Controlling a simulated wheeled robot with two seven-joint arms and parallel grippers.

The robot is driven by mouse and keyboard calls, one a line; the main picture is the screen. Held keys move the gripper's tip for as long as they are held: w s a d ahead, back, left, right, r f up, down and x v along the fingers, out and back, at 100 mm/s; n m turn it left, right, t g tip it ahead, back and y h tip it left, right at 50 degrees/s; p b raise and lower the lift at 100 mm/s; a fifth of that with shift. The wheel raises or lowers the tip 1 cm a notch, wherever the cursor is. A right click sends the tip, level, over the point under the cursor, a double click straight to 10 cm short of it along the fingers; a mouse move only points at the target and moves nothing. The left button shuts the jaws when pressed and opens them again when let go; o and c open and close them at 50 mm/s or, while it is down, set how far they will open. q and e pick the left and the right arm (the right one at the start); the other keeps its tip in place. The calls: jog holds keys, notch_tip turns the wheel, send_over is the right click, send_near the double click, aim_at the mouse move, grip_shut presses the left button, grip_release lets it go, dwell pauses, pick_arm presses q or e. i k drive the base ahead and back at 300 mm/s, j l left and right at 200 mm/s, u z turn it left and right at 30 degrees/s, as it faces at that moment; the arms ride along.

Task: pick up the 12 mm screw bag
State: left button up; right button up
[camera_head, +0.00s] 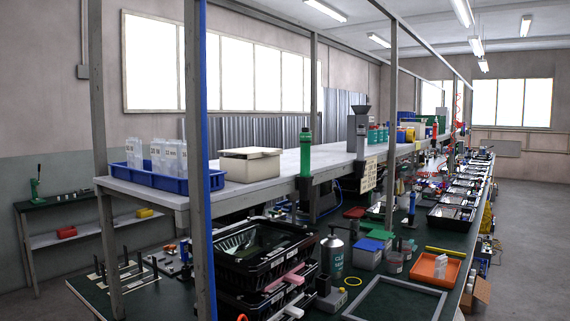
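Several clear-white bags (168,157) with small dark print stand upright in a blue tray (152,182) on the left end of the upper shelf. The print is too small to tell which bag is the 12 mm screw bag. A white packet-like item (441,264) stands in an orange tray (428,278) on the bench at the right; its label cannot be read. Neither of my grippers can be made out in this view.
A cream box (250,164) stands on the shelf (290,163) right of the blue tray. A grey post (197,120) with a blue edge rises in front of that tray.

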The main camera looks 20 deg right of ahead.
aim_at(173, 150)
jog(key=i+j+z, duration=0.2)
jog(key=j+z, duration=0.2)
jog(key=j, duration=0.2)
jog(key=i+j+z, duration=0.1)
jog(key=j+z, duration=0.25)
jog(key=j, duration=0.3)
jog(key=j+z, duration=0.4)
jog(key=j, duration=0.2)
